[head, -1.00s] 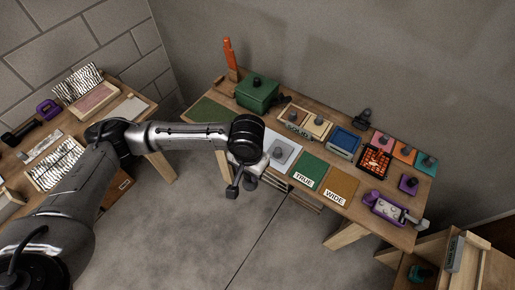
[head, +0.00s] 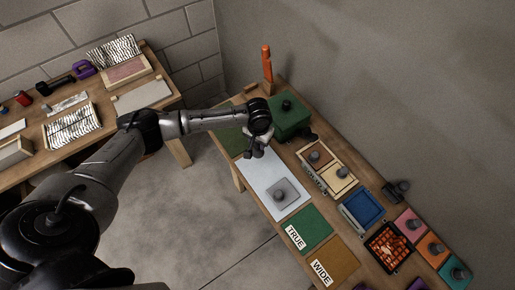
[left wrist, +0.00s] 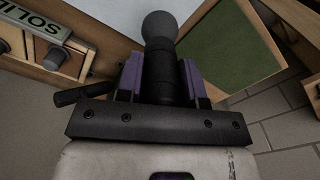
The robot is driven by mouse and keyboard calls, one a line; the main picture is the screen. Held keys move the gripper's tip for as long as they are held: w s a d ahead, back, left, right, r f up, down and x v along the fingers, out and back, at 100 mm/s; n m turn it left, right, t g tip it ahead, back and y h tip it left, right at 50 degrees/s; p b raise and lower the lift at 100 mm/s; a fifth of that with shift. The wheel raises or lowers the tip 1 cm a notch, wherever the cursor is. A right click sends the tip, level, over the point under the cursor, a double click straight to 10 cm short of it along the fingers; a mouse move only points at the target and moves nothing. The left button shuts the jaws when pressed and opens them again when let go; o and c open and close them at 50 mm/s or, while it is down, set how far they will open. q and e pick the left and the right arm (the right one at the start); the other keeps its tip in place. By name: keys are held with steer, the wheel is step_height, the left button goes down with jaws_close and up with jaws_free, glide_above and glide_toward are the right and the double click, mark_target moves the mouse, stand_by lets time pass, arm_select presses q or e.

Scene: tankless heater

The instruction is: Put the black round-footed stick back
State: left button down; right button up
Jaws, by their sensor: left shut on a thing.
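My left gripper (head: 257,146) is over the right table, between the green box and the pale mat. In the left wrist view its purple-padded fingers (left wrist: 162,78) are shut on a black stick (left wrist: 160,62). The stick's grey-black rounded end (left wrist: 160,26) points away from the wrist, past the fingertips. In the head view the stick is mostly hidden by the wrist and too small to make out. I cannot tell whether it touches anything. My right gripper is not in view.
A green lidded box (head: 291,122) and an orange upright tool (head: 267,66) stand close by. The pale mat (head: 258,178) holds a grey knobbed plate (head: 284,192). A green mat (left wrist: 228,45) lies right of the stick. A knobbed tray (head: 320,158) and blue tray (head: 365,206) stand farther right.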

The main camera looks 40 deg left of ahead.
mark_target(259, 152)
arm_select(q)
steer(key=shift+w+d+m, duration=0.2)
steer(key=shift+w+m, duration=0.1)
steer(key=shift+w, duration=0.05)
steer(key=shift+s+f+m, duration=0.1)
steer(key=shift+s+m, duration=0.2)
steer(key=shift+s, duration=0.2)
steer(key=shift+w, duration=0.15)
steer(key=shift+r+p, duration=0.25)
steer(key=shift+p, duration=0.45)
step_height(259, 152, down, 4)
steer(key=shift+r+b, duration=0.2)
steer(key=shift+b, duration=0.2)
steer(key=shift+f+b, duration=0.35)
steer(key=shift+f, duration=1.05)
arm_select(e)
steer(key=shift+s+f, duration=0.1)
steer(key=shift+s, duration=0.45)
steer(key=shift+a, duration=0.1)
arm_select(q)
steer(key=shift+f, duration=0.6)
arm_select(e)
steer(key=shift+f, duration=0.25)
